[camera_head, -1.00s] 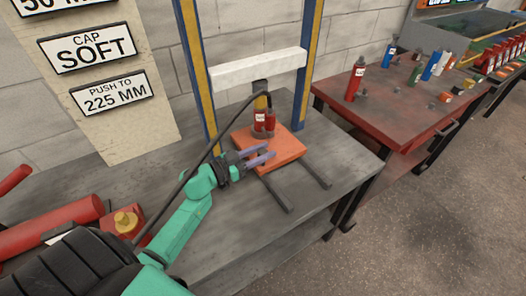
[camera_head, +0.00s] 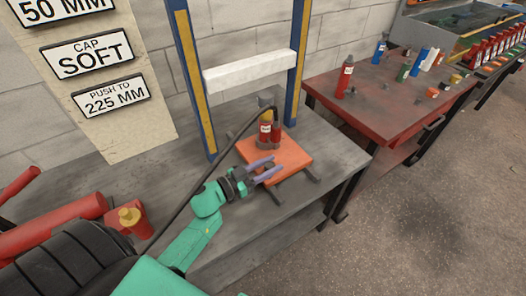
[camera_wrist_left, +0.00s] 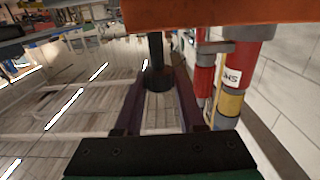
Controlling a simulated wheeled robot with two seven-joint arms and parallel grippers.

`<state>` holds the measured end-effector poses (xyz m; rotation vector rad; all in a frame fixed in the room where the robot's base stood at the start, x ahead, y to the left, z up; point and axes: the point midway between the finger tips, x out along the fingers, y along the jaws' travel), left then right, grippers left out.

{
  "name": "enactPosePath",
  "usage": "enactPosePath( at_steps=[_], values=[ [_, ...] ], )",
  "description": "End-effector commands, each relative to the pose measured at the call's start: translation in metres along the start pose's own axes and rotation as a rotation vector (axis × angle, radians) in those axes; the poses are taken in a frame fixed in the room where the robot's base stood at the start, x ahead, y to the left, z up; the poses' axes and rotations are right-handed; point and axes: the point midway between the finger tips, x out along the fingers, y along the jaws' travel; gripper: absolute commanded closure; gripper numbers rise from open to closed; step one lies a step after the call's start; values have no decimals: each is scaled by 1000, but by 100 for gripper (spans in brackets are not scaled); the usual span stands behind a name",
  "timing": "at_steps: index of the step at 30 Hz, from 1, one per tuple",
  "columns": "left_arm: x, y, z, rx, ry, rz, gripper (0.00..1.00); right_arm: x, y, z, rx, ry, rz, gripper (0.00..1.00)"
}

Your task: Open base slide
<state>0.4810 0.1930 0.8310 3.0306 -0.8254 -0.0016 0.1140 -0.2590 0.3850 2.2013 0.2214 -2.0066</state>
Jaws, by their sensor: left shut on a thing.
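The base slide is an orange plate (camera_head: 295,158) on two dark rails (camera_head: 313,176) on the grey bench, below a blue and yellow upright frame. A red cylinder unit (camera_head: 265,133) with a yellow band stands on the plate. My left gripper (camera_head: 277,168) is at the plate's near left edge. In the left wrist view, its purple fingers (camera_wrist_left: 158,92) are shut on a dark round knob (camera_wrist_left: 156,76) below the orange plate (camera_wrist_left: 215,12). The fingers hide the knob in the head view. My right gripper is not in view.
A white crossbar (camera_head: 255,70) spans the blue and yellow posts (camera_head: 190,85). A black cable or hose (camera_head: 205,180) runs past my left arm. A red table (camera_head: 390,115) with bottles stands to the right. Red cylinders (camera_head: 55,222) lie at the left. Bare bench (camera_head: 150,185) lies left of the frame.

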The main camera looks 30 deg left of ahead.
Motion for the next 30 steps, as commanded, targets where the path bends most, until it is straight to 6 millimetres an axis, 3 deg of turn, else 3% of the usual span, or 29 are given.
enactPosePath(
  at_steps=[1,6,15,30],
  values=[
    [0,10,-4,-4,-2,1,100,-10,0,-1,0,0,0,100],
    [-1,40,-3,-3,-2,1,100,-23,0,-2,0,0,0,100],
    [0,77,-1,-2,-1,0,100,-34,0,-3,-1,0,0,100],
    [0,90,1,2,-1,1,100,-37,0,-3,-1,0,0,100]
  ],
)
